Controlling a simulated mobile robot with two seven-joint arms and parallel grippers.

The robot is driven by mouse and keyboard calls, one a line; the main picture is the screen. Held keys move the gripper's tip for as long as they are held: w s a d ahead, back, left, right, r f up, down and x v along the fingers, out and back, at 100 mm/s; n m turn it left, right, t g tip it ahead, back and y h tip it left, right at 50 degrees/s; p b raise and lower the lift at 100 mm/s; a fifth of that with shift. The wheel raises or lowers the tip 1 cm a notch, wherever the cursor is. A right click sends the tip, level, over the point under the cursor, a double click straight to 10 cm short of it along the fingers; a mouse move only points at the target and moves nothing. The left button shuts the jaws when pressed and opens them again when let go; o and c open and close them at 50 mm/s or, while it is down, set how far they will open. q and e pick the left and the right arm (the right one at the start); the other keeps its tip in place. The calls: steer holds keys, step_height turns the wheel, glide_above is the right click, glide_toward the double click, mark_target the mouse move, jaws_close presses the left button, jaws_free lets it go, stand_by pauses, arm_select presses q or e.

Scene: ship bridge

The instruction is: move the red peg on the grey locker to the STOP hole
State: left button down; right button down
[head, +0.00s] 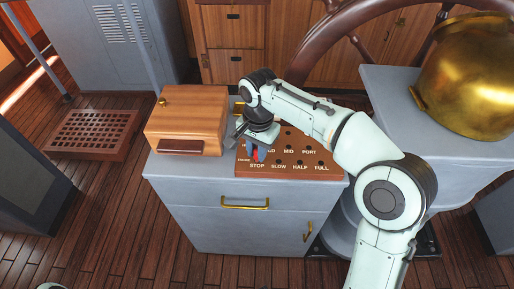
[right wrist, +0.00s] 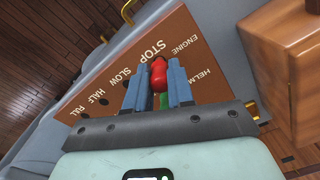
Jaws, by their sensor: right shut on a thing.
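The brown peg board (head: 330,172) lies on top of the grey locker (head: 205,212), with an ENGINE row reading STOP, SLOW, HALF, FULL and a HELM row behind it. My right gripper (head: 254,153) is over the board's left part, by the STOP label. It is shut on the red peg (right wrist: 158,75), whose red also shows in the head view (head: 255,156). In the right wrist view the peg is between the blue fingers, close to the STOP lettering. Whether its lower end is in a hole is hidden. A green peg (right wrist: 163,101) shows behind, between the fingers.
A wooden box (head: 186,118) stands on the locker just left of the board. A brass helmet-like vessel (head: 470,80) sits on a grey stand at the right. A ship's wheel (head: 320,45) rises behind. The board's front right is clear.

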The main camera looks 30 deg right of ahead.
arm_select(q)
steer(key=shift+f, duration=0.15)
arm_select(e)
steer(key=shift+f, duration=0.55)
steer(key=c, duration=0.9)
jaws_free()
steer(key=shift+r, duration=0.1)
step_height(320, 180, up, 4)
steer(key=p, duration=0.3)
steer(key=shift+r+p, duration=1.4)
steer(key=shift+r, duration=0.1)
arm_select(q)
step_height(320, 180, up, 6)
steer(key=w, duration=0.2)
steer(key=shift+w, duration=0.15)
arm_select(e)
steer(key=shift+f, duration=0.1)
